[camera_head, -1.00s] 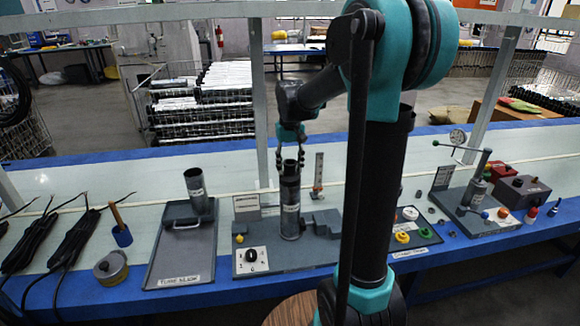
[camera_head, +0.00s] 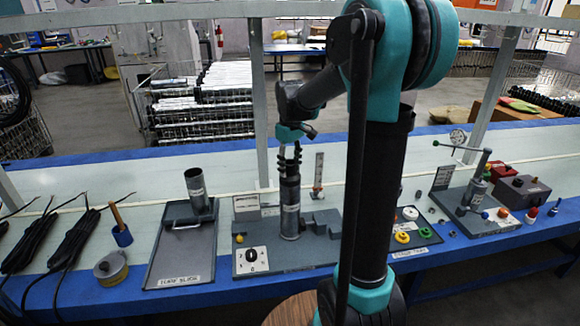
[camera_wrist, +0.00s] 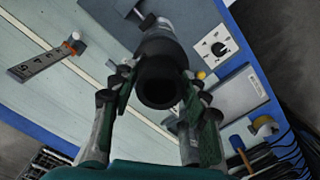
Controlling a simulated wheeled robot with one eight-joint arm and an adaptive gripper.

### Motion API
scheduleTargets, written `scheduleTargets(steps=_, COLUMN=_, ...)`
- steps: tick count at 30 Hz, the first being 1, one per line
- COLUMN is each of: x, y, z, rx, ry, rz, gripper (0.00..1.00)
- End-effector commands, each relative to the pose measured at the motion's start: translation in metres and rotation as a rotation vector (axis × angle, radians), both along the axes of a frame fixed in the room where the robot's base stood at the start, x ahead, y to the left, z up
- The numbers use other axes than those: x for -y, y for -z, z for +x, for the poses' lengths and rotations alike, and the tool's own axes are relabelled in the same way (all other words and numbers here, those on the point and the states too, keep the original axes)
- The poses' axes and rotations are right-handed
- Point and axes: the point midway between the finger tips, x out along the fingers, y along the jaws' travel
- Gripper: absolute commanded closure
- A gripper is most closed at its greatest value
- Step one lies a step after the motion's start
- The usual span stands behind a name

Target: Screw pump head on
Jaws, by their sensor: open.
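A grey tube (camera_head: 290,208) stands upright with a white label in the fixture (camera_head: 310,250) at the middle of the bench. The dark pump head (camera_wrist: 160,88) is at its top end, and in the wrist view I look down into its round dark opening. My gripper (camera_head: 290,165) points down over the top of the tube. In the wrist view, my gripper (camera_wrist: 160,92) is open, with one finger on each side of the pump head. Whether the fingers touch it I cannot tell. The fingers partly hide the pump head in the head view.
A second short tube (camera_head: 197,190) stands on the tube slide tray (camera_head: 180,250) to the left. A tray of coloured caps (camera_head: 418,242) and a gauge stand (camera_head: 478,200) are to the right. An upright scale (camera_head: 318,175) stands close behind the fixture.

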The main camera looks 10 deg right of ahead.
Motion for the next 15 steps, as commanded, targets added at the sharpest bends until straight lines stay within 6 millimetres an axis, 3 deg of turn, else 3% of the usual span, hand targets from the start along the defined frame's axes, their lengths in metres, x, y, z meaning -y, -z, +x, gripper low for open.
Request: scheduleTargets(steps=15, x=-0.0002, y=0.0000, z=-0.0001, rx=0.000, ry=-0.390, rz=0.000, gripper=0.55)
